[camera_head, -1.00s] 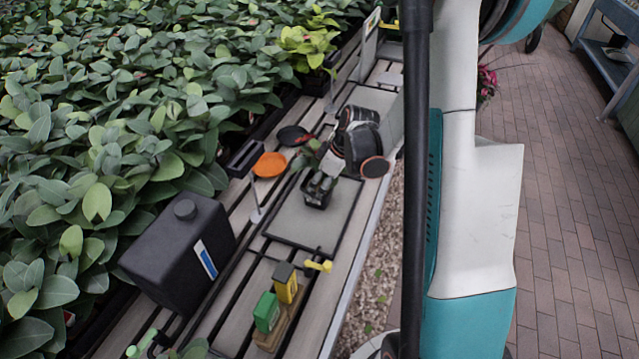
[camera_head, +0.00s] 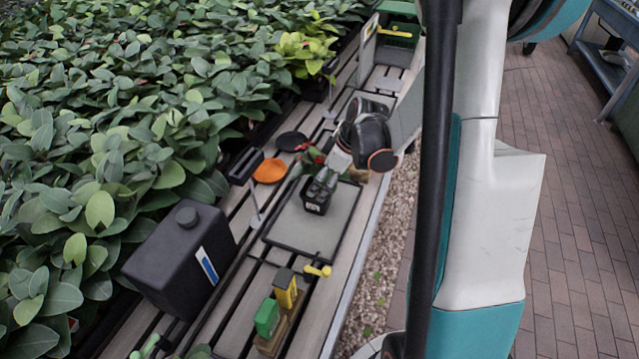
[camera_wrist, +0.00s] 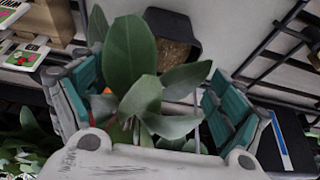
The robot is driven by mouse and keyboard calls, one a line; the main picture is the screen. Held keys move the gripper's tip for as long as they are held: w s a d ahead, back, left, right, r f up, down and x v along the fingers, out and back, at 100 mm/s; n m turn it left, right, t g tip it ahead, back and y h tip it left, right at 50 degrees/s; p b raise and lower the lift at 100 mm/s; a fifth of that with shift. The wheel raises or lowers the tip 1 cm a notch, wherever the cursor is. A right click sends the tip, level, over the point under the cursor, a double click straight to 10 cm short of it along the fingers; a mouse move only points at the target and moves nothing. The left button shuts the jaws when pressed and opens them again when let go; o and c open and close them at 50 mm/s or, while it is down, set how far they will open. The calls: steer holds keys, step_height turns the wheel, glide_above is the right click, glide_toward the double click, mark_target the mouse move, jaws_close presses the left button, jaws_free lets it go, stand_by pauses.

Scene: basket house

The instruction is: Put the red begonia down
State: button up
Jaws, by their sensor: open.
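A leafy plant, which I take for the red begonia (camera_wrist: 133,60), shows large green leaves and reddish stems in the wrist view. My gripper (camera_wrist: 155,98) is open, with its teal-padded fingers apart on either side of the leaves. A dark pot with brown soil (camera_wrist: 172,52) shows just beyond the leaves; the leaves hide how they join it. In the head view a small black pot (camera_head: 316,208) sits on a grey tray (camera_head: 285,232), with my gripper close above it. Red and green bits (camera_head: 314,156) show beside my gripper; my wrist hides part of them.
A black canister (camera_head: 180,255) stands left of the tray. An orange dish (camera_head: 270,171) and a black dish (camera_head: 291,141) lie behind. Green and yellow small items (camera_head: 276,305) stand in front. Dense foliage (camera_head: 120,110) borders the slatted bench on the left.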

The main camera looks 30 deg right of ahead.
steer(key=p+v, duration=0.2)
steer(key=v, duration=0.5)
steer(key=shift+s+r, duration=0.1)
stand_by(1.0)
